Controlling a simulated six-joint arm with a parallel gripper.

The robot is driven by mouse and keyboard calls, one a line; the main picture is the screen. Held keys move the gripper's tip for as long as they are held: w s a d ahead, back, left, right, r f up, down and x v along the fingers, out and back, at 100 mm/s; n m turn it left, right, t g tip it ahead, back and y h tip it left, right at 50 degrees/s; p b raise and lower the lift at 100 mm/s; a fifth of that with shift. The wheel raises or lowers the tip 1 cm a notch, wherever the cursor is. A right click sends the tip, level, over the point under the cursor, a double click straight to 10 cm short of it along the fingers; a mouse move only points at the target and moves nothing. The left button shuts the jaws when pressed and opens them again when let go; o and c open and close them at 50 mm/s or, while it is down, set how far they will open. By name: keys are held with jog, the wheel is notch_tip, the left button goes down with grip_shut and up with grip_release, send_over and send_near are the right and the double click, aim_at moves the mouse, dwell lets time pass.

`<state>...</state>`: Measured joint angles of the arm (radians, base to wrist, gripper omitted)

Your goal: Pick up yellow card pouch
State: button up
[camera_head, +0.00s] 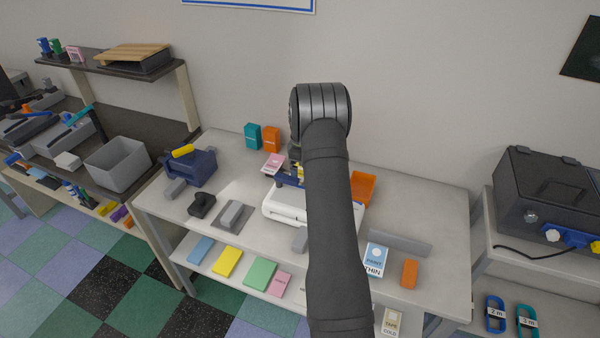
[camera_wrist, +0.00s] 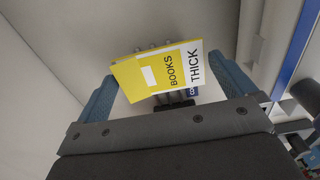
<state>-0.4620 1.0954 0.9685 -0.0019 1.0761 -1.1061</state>
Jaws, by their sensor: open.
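A yellow card pouch (camera_wrist: 150,75), printed "BOOKS" on yellow and "THICK" on a white band, shows tilted in the wrist view. My gripper (camera_wrist: 165,68) is open, with one blue finger to the left of the pouch and one to its right in the picture. I see no finger closed on it. In the head view only a small yellow patch (camera_head: 301,172) shows beside my arm, probably the same pouch. My arm hides most of that spot and most of the gripper.
A white machine (camera_head: 285,208) stands under my arm on the table. An orange tray (camera_head: 363,187) is right of the arm, and a pink card (camera_head: 273,164) left of it. A "PAINT THIN" pouch (camera_head: 375,259) is at the front edge. A yellow pad (camera_head: 227,261) lies on the lower shelf.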

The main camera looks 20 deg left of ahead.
dwell(0.3)
jog(key=c, duration=0.7)
